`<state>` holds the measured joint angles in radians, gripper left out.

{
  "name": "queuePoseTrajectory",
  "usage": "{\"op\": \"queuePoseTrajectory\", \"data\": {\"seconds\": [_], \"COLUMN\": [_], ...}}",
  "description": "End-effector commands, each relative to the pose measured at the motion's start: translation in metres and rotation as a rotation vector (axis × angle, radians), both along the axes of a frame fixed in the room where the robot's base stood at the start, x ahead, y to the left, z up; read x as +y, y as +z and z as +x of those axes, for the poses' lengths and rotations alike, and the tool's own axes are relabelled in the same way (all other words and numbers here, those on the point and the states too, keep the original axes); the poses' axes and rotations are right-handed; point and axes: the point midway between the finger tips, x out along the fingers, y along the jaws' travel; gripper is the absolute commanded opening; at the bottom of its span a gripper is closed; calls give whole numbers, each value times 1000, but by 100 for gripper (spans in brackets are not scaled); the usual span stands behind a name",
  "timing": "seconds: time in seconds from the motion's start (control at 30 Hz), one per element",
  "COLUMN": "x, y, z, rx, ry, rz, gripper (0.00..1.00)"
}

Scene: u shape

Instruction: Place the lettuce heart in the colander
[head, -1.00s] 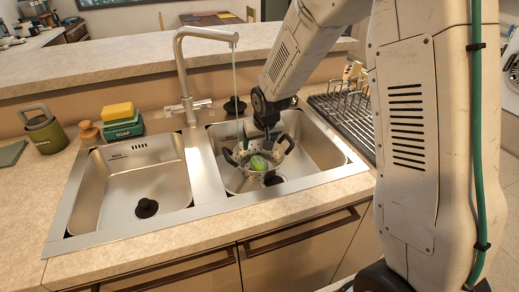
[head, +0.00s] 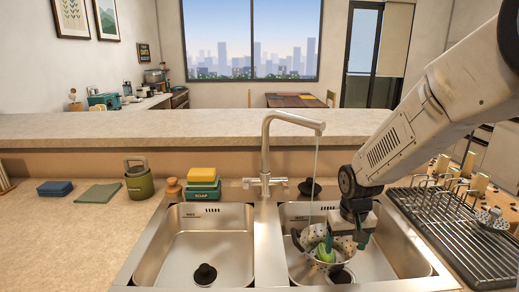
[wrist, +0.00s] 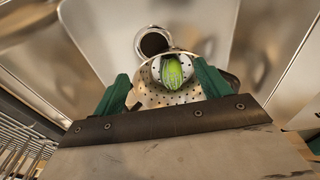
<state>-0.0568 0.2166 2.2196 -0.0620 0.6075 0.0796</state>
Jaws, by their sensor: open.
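The green lettuce heart (wrist: 173,72) lies inside the perforated metal colander (wrist: 150,98) in the wrist view. In the head view, the colander (head: 313,234) sits in the right sink basin and the lettuce heart (head: 324,253) shows as a green patch within it. My gripper (wrist: 163,88) is open, with its green fingers spread on either side of the lettuce and apart from it. In the head view, my gripper (head: 347,240) is at the colander and hides its right part. Whether the fingers touch the colander cannot be told.
The tap (head: 267,150) stands between the basins, with a thin stream falling into the right basin. The left basin (head: 207,245) is empty apart from its drain. A wire dish rack (head: 462,230) stands right of the sink. A soap box (head: 203,190) with a yellow sponge stands behind the left basin.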

Motion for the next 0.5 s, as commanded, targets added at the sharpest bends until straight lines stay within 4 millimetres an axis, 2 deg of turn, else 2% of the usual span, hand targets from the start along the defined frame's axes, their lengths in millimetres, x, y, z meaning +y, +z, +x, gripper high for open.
{"op": "queuePoseTrajectory", "data": {"seconds": [0.03,0.17,0.3,0.5], "x": [-2,-7,-11,-16], "y": [14,46,83,125], "z": [-18,-65,-121,-199], "rx": [26,92,143,169], "ry": [-1,0,-1,-6], "rz": [-2,-3,0,13], "gripper": [76,76,76,76]}}
